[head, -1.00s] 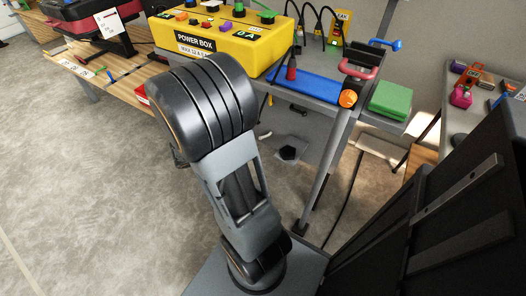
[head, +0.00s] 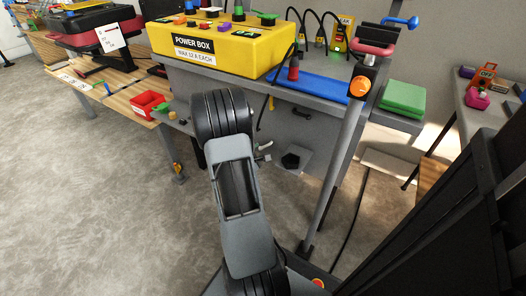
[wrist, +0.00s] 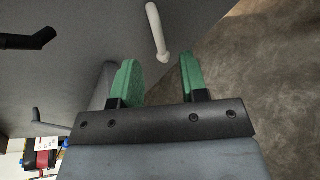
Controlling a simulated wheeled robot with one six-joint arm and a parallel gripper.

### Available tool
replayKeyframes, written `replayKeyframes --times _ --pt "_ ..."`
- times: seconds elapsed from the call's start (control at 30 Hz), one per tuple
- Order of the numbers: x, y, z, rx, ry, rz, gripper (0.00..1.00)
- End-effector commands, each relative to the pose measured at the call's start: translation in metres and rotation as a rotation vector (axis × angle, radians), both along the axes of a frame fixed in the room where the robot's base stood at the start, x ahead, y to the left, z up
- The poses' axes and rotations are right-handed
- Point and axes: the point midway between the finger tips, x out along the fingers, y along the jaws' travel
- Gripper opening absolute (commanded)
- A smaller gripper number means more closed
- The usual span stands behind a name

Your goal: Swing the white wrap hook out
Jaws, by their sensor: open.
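The white wrap hook (wrist: 156,30) shows in the wrist view as a bent rod on the grey panel. My gripper (wrist: 159,62) is open, with two green fingers apart and nothing held. The hook's end appears just beyond the fingertips, in line with the gap; contact cannot be told. In the head view a small whitish piece (head: 265,147) beside my arm looks like the hook. My arm hides most of the gripper there.
A black hook (wrist: 30,40) and a grey hook (wrist: 52,126) stick out of the same panel. Above are a yellow power box (head: 215,42), a blue mat (head: 308,86) and a green block (head: 403,97) on the grey bench. A red bin (head: 148,104) sits on the wooden table. Open floor lies left.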

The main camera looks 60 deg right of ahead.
Motion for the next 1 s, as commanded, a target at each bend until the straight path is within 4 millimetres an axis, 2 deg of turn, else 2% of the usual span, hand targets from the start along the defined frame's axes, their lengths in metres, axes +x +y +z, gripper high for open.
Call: replayKeyframes --times 0.1,0.3,0.5,0.77,1.0 --pt "-0.001 -0.019 -0.007 -0.001 0.0 -0.003 0.4" --pt "0.0 -0.039 -0.012 -0.001 -0.001 -0.001 0.4" --pt "0.0 -0.047 -0.013 -0.001 0.0 0.001 0.4" --pt "0.0 -0.047 -0.013 -0.001 0.0 0.001 0.4" --pt "0.0 -0.047 -0.013 -0.001 0.0 0.001 0.19"
